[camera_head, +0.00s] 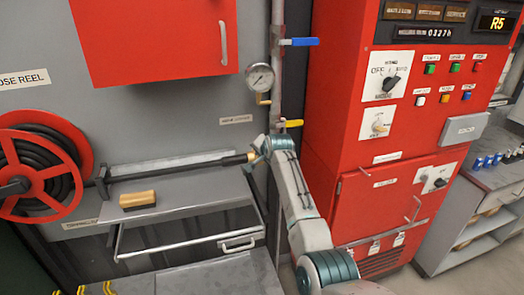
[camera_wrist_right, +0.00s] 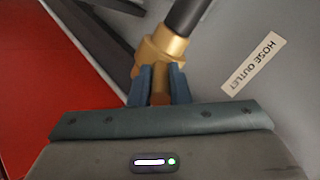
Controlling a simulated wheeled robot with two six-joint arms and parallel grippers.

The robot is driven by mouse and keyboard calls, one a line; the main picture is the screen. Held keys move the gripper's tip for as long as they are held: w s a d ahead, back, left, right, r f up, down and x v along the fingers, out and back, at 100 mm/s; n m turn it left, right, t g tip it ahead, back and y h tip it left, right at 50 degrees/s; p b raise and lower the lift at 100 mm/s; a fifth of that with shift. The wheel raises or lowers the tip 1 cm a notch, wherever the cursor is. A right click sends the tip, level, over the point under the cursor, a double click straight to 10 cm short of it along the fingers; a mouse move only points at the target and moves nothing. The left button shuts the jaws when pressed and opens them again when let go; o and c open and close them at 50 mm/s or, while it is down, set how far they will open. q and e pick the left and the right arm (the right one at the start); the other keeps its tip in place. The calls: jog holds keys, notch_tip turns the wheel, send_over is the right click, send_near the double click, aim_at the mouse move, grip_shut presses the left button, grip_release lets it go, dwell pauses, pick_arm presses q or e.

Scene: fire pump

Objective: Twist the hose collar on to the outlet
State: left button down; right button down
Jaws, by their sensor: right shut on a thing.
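The brass hose collar (camera_wrist_right: 166,46) sits at the end of a black hose (camera_wrist_right: 187,14) in the right wrist view. My right gripper (camera_wrist_right: 161,76) is shut on a brass lug of the collar, with a blue finger on either side. In the head view my right gripper (camera_head: 259,149) is at the hose's end, partly hidden by its own arm. I cannot make out the outlet itself, or whether the collar touches it. My left gripper is out of view.
A "HOSE OUTLET" label (camera_wrist_right: 256,66) is on the grey panel. A red hose reel (camera_head: 40,170) stands at left. A pressure gauge (camera_head: 260,78) and pipe (camera_head: 276,60) rise behind the gripper. A wood-handled brush (camera_head: 138,199) lies on the shelf. A red control cabinet (camera_head: 345,130) stands close right.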

jog(key=shift+w+a+r+g+p, duration=0.1)
jog(key=shift+w+r+g+p, duration=0.3)
jog(key=shift+g, duration=0.5)
jog(key=shift+h, duration=0.3)
jog(key=c, duration=1.4)
grip_release()
jog(key=shift+o, duration=0.2)
jog(key=shift+s, duration=0.1)
jog(key=b+v, duration=0.2)
jog(key=v, duration=0.8)
jog(key=shift+s+r, duration=0.15)
jog(key=shift+r, duration=0.1)
jog(key=shift+c, duration=0.5)
